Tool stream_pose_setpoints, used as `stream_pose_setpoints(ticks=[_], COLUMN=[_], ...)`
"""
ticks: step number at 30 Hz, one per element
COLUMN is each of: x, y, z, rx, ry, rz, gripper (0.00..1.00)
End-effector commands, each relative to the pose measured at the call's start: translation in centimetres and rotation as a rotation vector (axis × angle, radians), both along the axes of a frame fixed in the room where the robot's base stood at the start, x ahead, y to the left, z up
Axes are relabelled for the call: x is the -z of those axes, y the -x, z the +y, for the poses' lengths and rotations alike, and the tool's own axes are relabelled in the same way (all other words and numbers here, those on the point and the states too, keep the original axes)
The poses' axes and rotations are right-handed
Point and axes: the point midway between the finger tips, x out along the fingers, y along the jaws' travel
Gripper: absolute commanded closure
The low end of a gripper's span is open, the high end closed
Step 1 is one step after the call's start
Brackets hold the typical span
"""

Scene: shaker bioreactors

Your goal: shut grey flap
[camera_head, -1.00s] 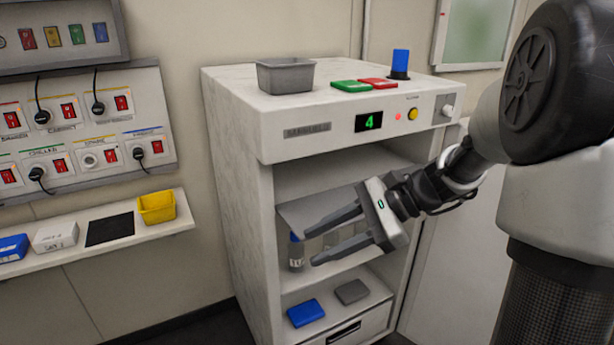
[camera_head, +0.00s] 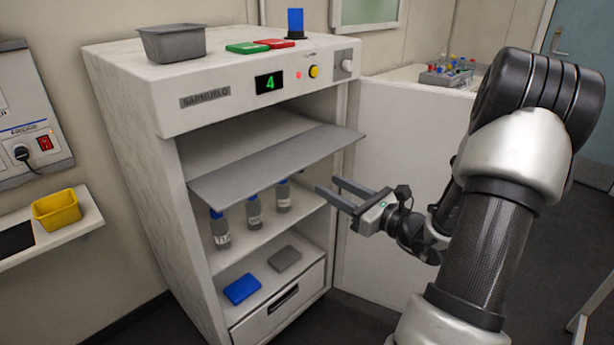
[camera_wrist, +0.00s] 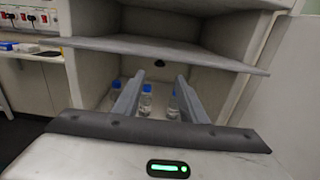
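The grey flap (camera_head: 275,165) is a flat panel that juts forward, roughly level, from the open front of the white cabinet (camera_head: 140,120). It stands above a shelf with blue-capped bottles. It also shows in the wrist view (camera_wrist: 165,52), above my fingers. My gripper (camera_head: 327,185) is in front of the cabinet, below and right of the flap's front right end. Its two fingers are apart with nothing between them, and they look clear of the flap. In the wrist view the fingers (camera_wrist: 161,76) point toward the bottle shelf.
Three blue-capped bottles (camera_head: 254,212) stand under the flap. A blue box (camera_head: 242,288) and a grey box (camera_head: 285,258) lie on the lower shelf. The white cabinet door (camera_head: 385,220) stands open at right, behind my arm. A grey bin (camera_head: 172,44) sits on top.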

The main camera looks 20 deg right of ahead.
Motion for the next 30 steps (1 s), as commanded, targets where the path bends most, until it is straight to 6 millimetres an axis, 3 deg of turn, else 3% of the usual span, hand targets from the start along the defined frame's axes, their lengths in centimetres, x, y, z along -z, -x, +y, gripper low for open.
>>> stream_pose_setpoints(ticks=[6, 13, 26, 30], x=[0.1, 0.1, 0.0, 0.0], y=[-4.5, -7.7, -8.7, -8.7], z=[1.8, 2.9, 3.2, 3.2], rx=[-0.004, -0.003, -0.001, -0.001], ry=[0.0, 0.001, 0.0, 0.0], rz=[-0.002, -0.001, 0.0, 0.0], gripper=[0.62, 0.62, 0.62, 0.84])
